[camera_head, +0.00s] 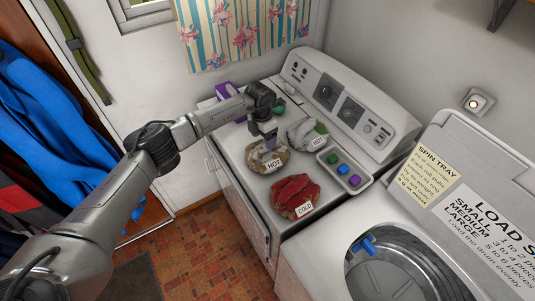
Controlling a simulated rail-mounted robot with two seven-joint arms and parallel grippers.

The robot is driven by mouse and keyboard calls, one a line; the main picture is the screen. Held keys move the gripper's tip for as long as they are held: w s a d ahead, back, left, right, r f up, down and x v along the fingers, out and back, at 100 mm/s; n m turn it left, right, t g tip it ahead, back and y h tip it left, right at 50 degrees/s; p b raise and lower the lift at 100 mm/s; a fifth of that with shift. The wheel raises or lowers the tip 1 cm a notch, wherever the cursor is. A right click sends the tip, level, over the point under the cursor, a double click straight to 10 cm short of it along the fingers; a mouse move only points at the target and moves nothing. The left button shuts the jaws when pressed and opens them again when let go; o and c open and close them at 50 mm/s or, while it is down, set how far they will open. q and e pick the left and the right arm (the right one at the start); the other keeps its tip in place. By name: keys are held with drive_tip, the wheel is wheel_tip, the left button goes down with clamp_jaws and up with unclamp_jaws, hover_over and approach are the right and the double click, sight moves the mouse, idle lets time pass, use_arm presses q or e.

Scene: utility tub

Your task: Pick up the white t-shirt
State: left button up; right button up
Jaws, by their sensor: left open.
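Two pale crumpled cloth bundles lie on top of the white machine, each with a "HOT" label. One bundle, cream-white with tan patches (256,158), lies at the near left. The other, greyish-white with a green patch (301,133), lies behind it to the right. I cannot tell for certain which is the white t-shirt. My left gripper (269,143) points down right over the cream-white bundle, its jaws open and hiding part of the cloth. Whether the fingertips touch it is unclear. My right gripper is out of view.
A red bundle (293,193) labelled "COLD" lies nearer the front. A white tray (360,185) with green, blue and purple blocks sits to the right. A purple box (227,89) stands behind my arm. An open metal tub (400,270) is at the lower right.

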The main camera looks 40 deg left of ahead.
sight(264, 143)
use_arm(q)
wheel_tip(264, 143, down, 3)
drive_tip(key=shift+d+f, duration=0.15)
drive_tip(key=shift+c, duration=0.4)
clamp_jaws()
idle(0.4)
